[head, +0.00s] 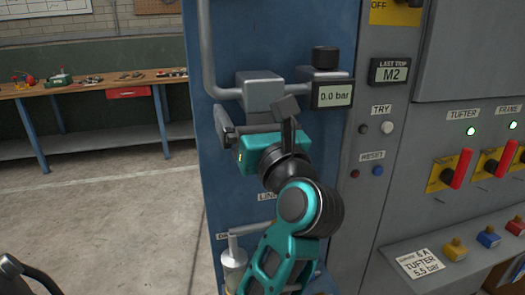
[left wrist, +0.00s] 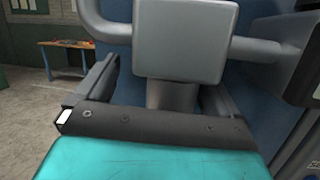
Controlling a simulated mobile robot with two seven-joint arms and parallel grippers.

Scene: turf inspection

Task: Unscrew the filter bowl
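The filter unit's grey block (head: 262,90) sits on a pipe on the blue panel, and fills the top of the left wrist view (left wrist: 185,40). Below it, a short grey cylinder (left wrist: 172,95), seemingly the filter bowl, shows in the left wrist view. Its lower part is hidden behind my gripper body. My left gripper (head: 256,118) is teal and dark grey, just under the block. Its fingers are spread on either side of the cylinder, with a clear gap on the left and little on the right. I cannot tell whether the right finger touches. My right gripper is not in view.
A gauge display (head: 333,94) reading 0.0 bar is close right of the block. A black knob (head: 325,58) stands above it. A pale cup (head: 234,262) hangs below at the pipe. Red-handled switches (head: 459,167) are on the right.

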